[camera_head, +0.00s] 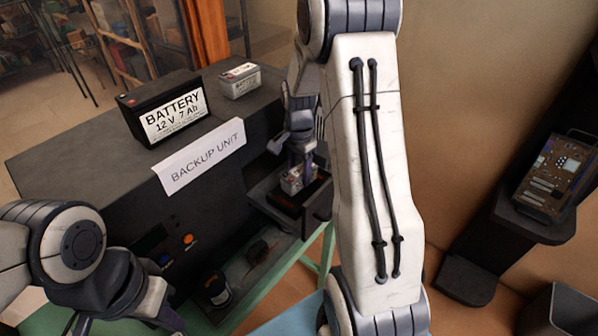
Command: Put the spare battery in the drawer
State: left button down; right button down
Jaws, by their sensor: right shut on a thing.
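A small grey battery (292,182) with a red mark is in or just above the open drawer (268,207), which sticks out of the right part of the dark backup unit (65,165). My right gripper (297,176) points down and is shut on this battery. Its fingers and my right arm hide part of the battery and the drawer, and I cannot tell whether the battery touches the drawer floor. My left gripper (125,318) is at the bottom left, in front of the unit, partly cut off; its jaw opening is unclear.
A large black battery (165,108) and a small grey one (239,80) stand on the unit, behind a "BACKUP UNIT" label (200,157). A dark cylinder (216,289) stands on the lower shelf. A circuit-board case (556,175) is at right. My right arm blocks the middle.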

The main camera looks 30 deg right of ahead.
jog(key=shift+f+b, duration=0.3)
jog(key=shift+f, duration=0.15)
jog(key=shift+c, duration=0.8)
grip_release()
notch_tip(320, 180, up, 11)
jog(key=shift+f+b, duration=0.2)
jog(key=shift+b, duration=0.6)
jog(key=s+a+n, duration=0.4)
jog(key=a+n, duration=0.2)
jog(key=a, duration=0.4)
jog(key=s+a+n, duration=0.5)
jog(key=a+n, duration=0.1)
jog(key=a, duration=0.4)
jog(key=s+a+f+n, duration=0.1)
jog(key=s+a+n, duration=0.2)
jog(key=s+n, duration=0.2)
jog(key=s+a+n+y, duration=0.1)
jog(key=s+a+n, duration=0.3)
jog(key=s, duration=0.5)
jog(key=shift+s+f+n, duration=0.35)
jog(key=shift+s+n, duration=0.05)
jog(key=shift+n, duration=0.7)
